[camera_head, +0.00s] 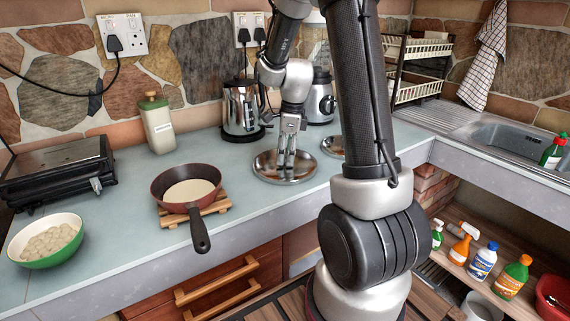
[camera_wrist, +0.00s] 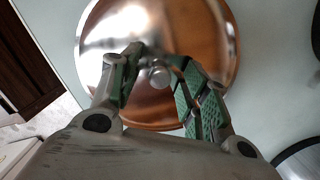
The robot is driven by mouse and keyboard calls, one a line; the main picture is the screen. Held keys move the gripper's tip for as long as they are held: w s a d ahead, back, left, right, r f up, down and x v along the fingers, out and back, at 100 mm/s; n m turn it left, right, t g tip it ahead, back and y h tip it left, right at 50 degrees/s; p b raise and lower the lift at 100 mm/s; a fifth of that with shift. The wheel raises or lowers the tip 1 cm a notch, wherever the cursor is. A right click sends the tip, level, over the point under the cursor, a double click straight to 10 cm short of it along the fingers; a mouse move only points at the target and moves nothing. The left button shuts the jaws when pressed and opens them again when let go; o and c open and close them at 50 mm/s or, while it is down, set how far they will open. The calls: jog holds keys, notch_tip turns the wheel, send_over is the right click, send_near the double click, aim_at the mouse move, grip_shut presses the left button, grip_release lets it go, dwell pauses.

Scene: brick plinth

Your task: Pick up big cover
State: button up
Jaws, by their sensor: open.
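The big cover (camera_head: 266,171) is a shiny round metal lid lying on the countertop to the right of the pan. It fills much of the wrist view (camera_wrist: 205,30), with its round knob (camera_wrist: 160,76) near the middle. My gripper (camera_head: 286,158) points down over the lid. In the wrist view my gripper (camera_wrist: 158,62) is open, with one finger on each side of the knob. I cannot tell whether the fingers touch it. A smaller metal lid (camera_head: 331,147) lies behind and to the right, partly hidden by my arm.
A red pan (camera_head: 173,180) sits on a wooden trivet (camera_head: 218,204) to the left. A kettle (camera_head: 240,108) and a blender (camera_head: 320,100) stand behind. A white-green bowl (camera_head: 45,262) and a black grill (camera_head: 60,170) are at the far left. The sink (camera_head: 510,140) is at the right.

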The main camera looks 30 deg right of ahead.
jog(key=shift+c, duration=0.5)
grip_shut()
